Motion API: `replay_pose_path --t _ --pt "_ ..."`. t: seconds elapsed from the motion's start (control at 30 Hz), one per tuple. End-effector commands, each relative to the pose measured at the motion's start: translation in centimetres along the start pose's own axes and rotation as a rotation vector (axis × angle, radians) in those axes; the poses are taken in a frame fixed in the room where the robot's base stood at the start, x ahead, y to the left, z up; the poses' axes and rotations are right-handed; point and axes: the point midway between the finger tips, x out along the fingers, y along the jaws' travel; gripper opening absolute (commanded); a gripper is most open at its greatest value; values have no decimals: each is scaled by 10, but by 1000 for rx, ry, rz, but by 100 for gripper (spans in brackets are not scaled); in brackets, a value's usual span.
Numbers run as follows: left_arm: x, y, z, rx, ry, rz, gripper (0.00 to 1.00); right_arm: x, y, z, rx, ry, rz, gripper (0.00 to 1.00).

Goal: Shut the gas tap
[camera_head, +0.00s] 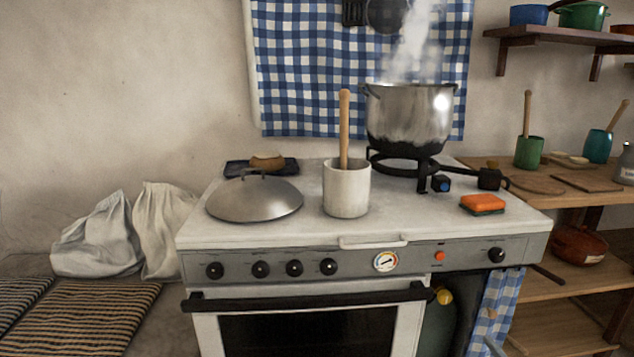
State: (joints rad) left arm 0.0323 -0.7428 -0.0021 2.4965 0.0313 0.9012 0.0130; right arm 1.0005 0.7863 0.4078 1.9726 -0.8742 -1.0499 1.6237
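A steaming metal pot (408,115) stands on a black gas burner (400,162) at the back right of the white stove top. A small blue knob (441,183) sits on the burner's front, with a black fitting (490,179) to its right. Below the stove top, right of the oven, a dark green gas bottle (438,328) stands partly hidden, with a yellow knob (444,296) at its top. I cannot tell from this view which knob is the gas tap or how either is turned. Neither of my grippers is clearly in view.
A metal lid (254,199), a white crock with a wooden spoon (346,190) and an orange sponge (482,203) rest on the stove top. The oven handle (307,299) juts out in front. A checked curtain (497,306) hangs beside the bottle; wooden shelves (560,193) stand right.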

Motion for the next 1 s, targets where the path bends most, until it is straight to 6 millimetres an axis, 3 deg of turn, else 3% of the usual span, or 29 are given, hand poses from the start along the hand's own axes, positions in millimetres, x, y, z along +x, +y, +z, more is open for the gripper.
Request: replay_pose_path --t 0.43,0.67,0.87,1.0 --pt "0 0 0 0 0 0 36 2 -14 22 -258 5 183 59" --pt "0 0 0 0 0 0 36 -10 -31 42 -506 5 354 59" --pt "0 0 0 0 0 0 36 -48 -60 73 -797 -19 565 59" --pt "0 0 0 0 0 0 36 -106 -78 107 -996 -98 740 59"
